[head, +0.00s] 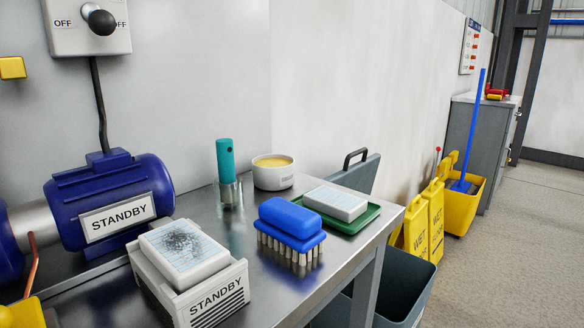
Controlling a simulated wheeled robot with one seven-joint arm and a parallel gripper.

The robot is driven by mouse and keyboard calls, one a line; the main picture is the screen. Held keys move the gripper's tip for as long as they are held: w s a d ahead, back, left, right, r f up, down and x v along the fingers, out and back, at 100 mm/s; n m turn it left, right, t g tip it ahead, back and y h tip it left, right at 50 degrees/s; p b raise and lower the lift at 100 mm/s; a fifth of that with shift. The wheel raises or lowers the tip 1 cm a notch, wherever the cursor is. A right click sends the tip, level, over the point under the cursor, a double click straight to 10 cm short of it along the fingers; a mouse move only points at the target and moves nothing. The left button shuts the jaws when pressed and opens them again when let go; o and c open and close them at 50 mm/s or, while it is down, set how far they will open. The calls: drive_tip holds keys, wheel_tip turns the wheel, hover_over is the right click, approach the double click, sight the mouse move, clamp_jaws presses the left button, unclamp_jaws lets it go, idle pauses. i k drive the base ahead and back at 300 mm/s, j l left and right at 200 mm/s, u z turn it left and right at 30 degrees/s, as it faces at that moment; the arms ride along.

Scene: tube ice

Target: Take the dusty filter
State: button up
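The dusty filter (185,245) is a white-framed block with a pale blue face covered in dark, hair-like dirt. It sits in the open top of a white housing (214,291) labelled STANDBY, at the front of the steel table. A second filter (335,202), with a clean pale face, lies on a green tray (352,226) at the table's right end. My gripper is not in view.
A blue brush (291,226) stands bristles down between housing and tray. Behind are a teal-handled tool (226,162) and a tub of yellow paste (273,178). A blue motor (110,195) stands left. A dark bin (402,285) and yellow wet-floor signs (417,232) are right.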

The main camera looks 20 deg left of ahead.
sight(187, 254)
drive_tip(key=j+u, duration=0.1)
drive_tip(key=u, duration=0.75)
drive_tip(key=j+u, duration=0.15)
drive_tip(key=u, duration=0.25)
drive_tip(key=j+u, duration=0.1)
drive_tip(key=u, duration=0.35)
drive_tip(key=k+j, duration=0.05)
